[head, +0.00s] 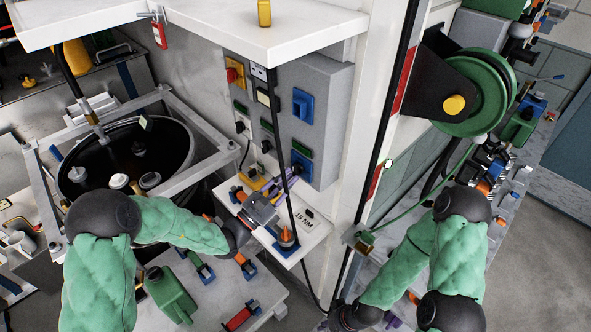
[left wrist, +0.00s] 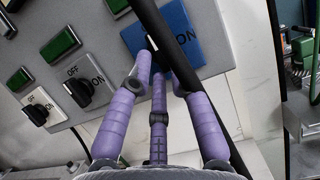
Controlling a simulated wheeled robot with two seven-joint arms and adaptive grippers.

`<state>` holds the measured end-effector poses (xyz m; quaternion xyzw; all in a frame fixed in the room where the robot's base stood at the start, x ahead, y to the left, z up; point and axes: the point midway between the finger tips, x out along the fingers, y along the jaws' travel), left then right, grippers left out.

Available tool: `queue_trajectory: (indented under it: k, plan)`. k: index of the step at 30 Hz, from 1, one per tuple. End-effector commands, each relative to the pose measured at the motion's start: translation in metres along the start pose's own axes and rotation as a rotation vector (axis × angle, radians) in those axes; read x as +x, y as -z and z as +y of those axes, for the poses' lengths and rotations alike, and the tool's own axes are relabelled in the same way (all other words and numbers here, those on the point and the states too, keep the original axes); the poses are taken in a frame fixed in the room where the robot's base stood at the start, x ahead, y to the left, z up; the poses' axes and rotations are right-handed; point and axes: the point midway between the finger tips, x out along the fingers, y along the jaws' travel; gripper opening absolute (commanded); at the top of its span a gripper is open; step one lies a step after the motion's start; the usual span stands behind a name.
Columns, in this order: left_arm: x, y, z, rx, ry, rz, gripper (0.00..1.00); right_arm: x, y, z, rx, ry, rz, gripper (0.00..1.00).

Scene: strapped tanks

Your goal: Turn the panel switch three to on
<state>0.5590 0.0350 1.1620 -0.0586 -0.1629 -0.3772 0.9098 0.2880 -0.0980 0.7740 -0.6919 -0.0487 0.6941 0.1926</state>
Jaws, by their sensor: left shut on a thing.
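The grey panel box (head: 322,85) carries a row of three rotary switches, each below a green label. The third, at the right end, is a black knob on a blue plate (left wrist: 193,37) marked ON; the plate also shows in the head view (head: 304,165). My left gripper (head: 291,178) is at this switch, its purple fingers (left wrist: 157,75) closed around the knob. The fingers and a black cable hide most of the knob, so I cannot tell its angle. The middle switch (left wrist: 80,93) has OFF and ON marks. My right arm runs off the bottom edge; its gripper is not visible.
A black cable (left wrist: 170,45) hangs in front of the blue plate. Below the panel is a white shelf (head: 312,226) marked 15 NM with an orange cone (head: 287,236). An open dark tank (head: 115,155) stands left, and a green reel (head: 480,90) right.

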Motion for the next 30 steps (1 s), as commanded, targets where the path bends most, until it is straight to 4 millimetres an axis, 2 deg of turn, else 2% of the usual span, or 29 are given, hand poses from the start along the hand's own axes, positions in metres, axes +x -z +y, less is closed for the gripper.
queue_trajectory:
  k: [8, 20, 30]
  plan:
    - [0.001, -0.003, -0.003, 0.009, 0.015, -0.008, 0.0, 0.001, 0.0, 0.0, 0.0, 0.0, 0.0, 0.3]
    - [0.002, -0.004, 0.001, 0.22, 0.089, -0.01, 0.0, 0.017, 0.001, 0.006, 0.0, 0.0, 0.0, 0.3]
    - [0.002, -0.004, 0.002, 0.234, 0.091, -0.007, 0.0, 0.017, 0.001, 0.006, 0.0, 0.0, 0.0, 0.3]
